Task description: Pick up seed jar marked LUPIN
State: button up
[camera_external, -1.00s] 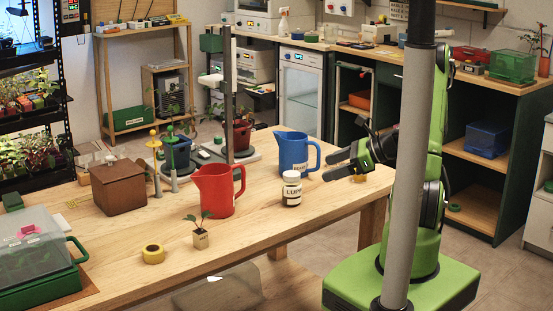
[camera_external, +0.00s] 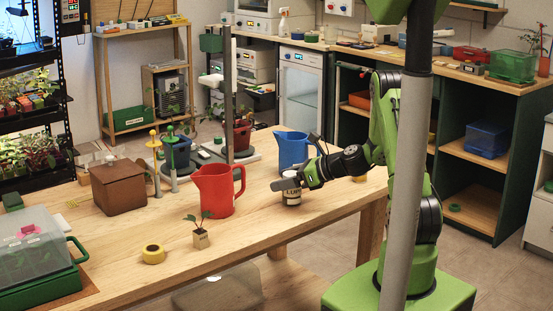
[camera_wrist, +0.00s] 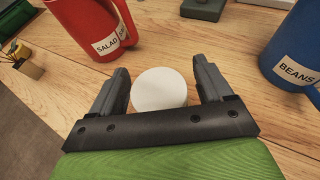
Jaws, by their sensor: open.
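The seed jar (camera_external: 291,196) has a dark label, partly hidden by my gripper in the external view. It stands upright on the wooden table (camera_external: 255,230). In the wrist view its round white lid (camera_wrist: 158,88) lies between my two open fingers, with a gap on each side. My gripper (camera_external: 284,184) is open around the upper part of the jar and reaches in from the right. I cannot tell from these views how far below the lid the fingertips are.
A red jug (camera_external: 214,190) marked SALAD stands left of the jar, and a blue jug (camera_external: 290,150) marked BEANS stands behind it. A yellow tape roll (camera_external: 153,254), a small seedling (camera_external: 200,238) and a brown box (camera_external: 118,187) are further left.

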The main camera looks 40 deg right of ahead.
jog(key=c, duration=1.1)
